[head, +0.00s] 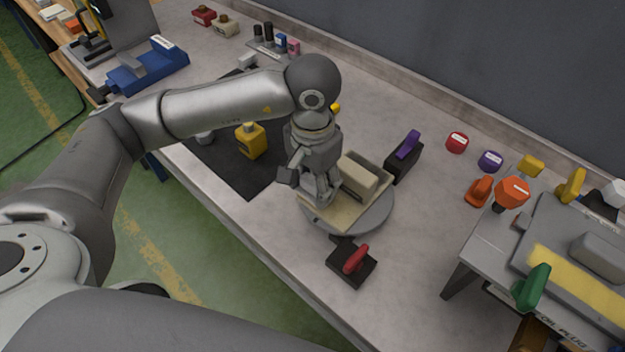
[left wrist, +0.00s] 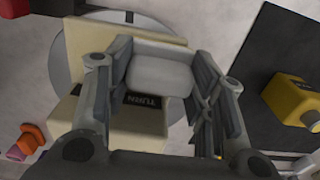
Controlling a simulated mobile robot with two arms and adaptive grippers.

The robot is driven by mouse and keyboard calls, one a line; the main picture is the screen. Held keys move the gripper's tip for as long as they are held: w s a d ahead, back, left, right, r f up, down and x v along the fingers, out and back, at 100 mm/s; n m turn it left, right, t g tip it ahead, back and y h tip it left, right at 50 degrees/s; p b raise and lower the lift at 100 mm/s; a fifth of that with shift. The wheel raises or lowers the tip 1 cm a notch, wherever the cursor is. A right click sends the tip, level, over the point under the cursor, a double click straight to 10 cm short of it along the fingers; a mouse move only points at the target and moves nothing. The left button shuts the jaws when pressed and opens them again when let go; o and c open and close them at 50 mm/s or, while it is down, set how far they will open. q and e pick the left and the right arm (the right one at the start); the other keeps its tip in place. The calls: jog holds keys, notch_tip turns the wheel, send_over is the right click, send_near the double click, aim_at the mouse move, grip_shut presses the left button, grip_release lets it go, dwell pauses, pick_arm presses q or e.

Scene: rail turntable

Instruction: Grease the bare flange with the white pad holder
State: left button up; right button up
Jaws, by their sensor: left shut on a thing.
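My left gripper (head: 318,185) points down over the near left side of a round grey turntable (head: 376,219). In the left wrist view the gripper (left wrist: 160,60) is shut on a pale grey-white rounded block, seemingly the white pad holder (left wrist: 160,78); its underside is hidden. A cream piece with a flat plate (head: 345,215) and a raised block (head: 358,178) sits on the turntable. The left wrist view shows a dark TURN label on this block (left wrist: 140,118). I cannot tell whether the pad touches the plate, or which flange is bare. My right gripper is out of view.
A purple-handled holder (head: 406,146) stands behind the turntable and a red-handled one (head: 354,260) in front. A yellow bottle (head: 250,140) stands on a black mat (head: 215,155). A grey stand with a yellow strip (head: 575,280) and coloured knobs is at right.

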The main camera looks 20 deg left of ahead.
aim_at(337, 211)
pick_arm(q)
jog(key=shift+s+d+f+b, duration=0.1)
jog(key=shift+s+d+b, duration=0.1)
jog(key=shift+d, duration=0.25)
jog(key=shift+s+d+f+b, duration=0.1)
jog(key=shift+s+d+b, duration=0.05)
jog(key=shift+d, duration=0.25)
jog(key=shift+s+d, duration=0.1)
jog(key=shift+s+d+b, duration=0.2)
jog(key=shift+d+b, duration=0.1)
jog(key=shift+d, duration=0.15)
jog(key=shift+s+d+r, duration=0.1)
jog(key=shift+d+r, duration=0.05)
jog(key=shift+d, duration=0.25)
jog(key=shift+s+d+b, duration=0.1)
jog(key=shift+d+b, duration=0.3)
jog(key=shift+d, duration=0.3)
jog(key=shift+s+d+r, duration=0.1)
jog(key=shift+d+r, duration=0.05)
jog(key=shift+d, duration=0.1)
